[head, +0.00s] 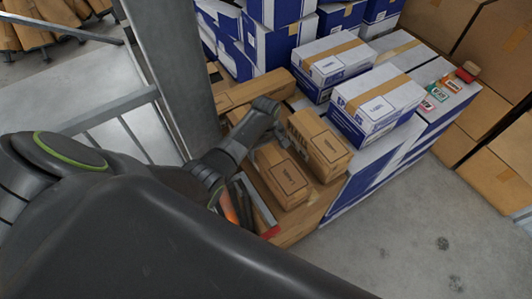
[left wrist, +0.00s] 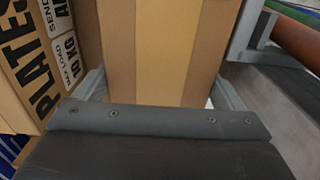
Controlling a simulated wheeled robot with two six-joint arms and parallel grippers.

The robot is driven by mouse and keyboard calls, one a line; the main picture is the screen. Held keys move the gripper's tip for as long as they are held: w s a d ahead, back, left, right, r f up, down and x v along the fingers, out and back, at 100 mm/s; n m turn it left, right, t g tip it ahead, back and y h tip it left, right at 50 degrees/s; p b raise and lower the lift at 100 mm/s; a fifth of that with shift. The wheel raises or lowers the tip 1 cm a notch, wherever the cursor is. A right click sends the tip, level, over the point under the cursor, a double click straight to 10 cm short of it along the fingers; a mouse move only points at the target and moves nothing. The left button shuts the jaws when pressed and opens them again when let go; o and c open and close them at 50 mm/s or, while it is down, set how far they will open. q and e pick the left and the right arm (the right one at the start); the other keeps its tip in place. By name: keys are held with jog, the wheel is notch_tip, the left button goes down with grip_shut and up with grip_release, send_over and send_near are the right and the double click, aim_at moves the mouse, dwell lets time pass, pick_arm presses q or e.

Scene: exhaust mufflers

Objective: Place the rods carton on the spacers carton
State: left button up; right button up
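The small brown carton (head: 287,180), which I take for the rods carton, lies at the front of the stack; its label is too small to read. My left gripper (head: 268,150) is at its far end. In the left wrist view a taped brown carton (left wrist: 165,45) stands between the fingers of my left gripper (left wrist: 162,86), close to both; firm contact cannot be told. The blue and white spacers carton (head: 382,90), its lettering only partly readable, sits farther right on larger boxes. My right gripper is not in view.
A taller brown carton (head: 322,145) stands just right of the small one; its side reads PLATES in the left wrist view (left wrist: 38,70). Another blue and white carton (head: 333,60) stands behind the spacers carton. A grey post (head: 175,70) rises at the left. Floor is clear at right.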

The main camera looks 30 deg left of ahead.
pick_arm(q)
jog(key=c, duration=0.9)
jog(key=shift+w+r, duration=0.1)
jog(key=shift+c, duration=1)
jog(key=shift+r, duration=0.1)
jog(key=shift+r, duration=0.8)
notch_tip(320, 180, up, 16)
jog(key=p, duration=0.2)
notch_tip(320, 180, down, 5)
jog(key=b, duration=0.5)
jog(key=shift+r, duration=0.15)
